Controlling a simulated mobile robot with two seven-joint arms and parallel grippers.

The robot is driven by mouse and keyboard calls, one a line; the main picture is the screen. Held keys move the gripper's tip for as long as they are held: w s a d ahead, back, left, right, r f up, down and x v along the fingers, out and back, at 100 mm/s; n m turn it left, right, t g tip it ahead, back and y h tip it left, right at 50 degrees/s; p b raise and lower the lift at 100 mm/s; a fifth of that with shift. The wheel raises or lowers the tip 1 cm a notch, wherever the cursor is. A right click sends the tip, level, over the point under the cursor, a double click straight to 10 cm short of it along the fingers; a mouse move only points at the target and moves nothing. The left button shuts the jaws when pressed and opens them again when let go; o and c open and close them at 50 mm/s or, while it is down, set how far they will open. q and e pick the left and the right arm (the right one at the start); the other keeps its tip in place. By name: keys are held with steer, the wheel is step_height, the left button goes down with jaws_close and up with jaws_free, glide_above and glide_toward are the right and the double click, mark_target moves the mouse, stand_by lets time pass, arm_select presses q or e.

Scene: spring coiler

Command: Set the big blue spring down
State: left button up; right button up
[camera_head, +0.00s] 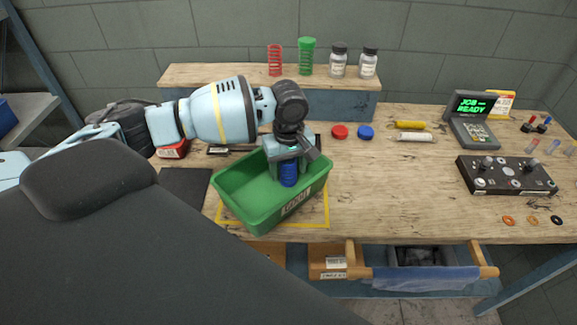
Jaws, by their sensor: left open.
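The big blue spring (288,174) stands upright in the green tray (248,214), near its right part. My left gripper (288,160) reaches down over the tray, right above the spring, and its jaws are open. The gripper hides the spring's top, and I cannot tell whether the fingers touch it. The tray sits inside a yellow outline on the wooden workbench. My right gripper is not in view.
A red spring (275,60), a green spring (307,56) and two jars stand on the back shelf (220,75). A black control panel (506,175) and a small screen device (473,120) are at the right. The bench (390,200) right of the tray is clear.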

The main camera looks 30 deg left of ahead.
arm_select(q)
steer(key=shift+r, duration=0.15)
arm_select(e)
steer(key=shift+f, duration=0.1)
arm_select(q)
step_height(320, 180, up, 12)
steer(key=p, duration=0.1)
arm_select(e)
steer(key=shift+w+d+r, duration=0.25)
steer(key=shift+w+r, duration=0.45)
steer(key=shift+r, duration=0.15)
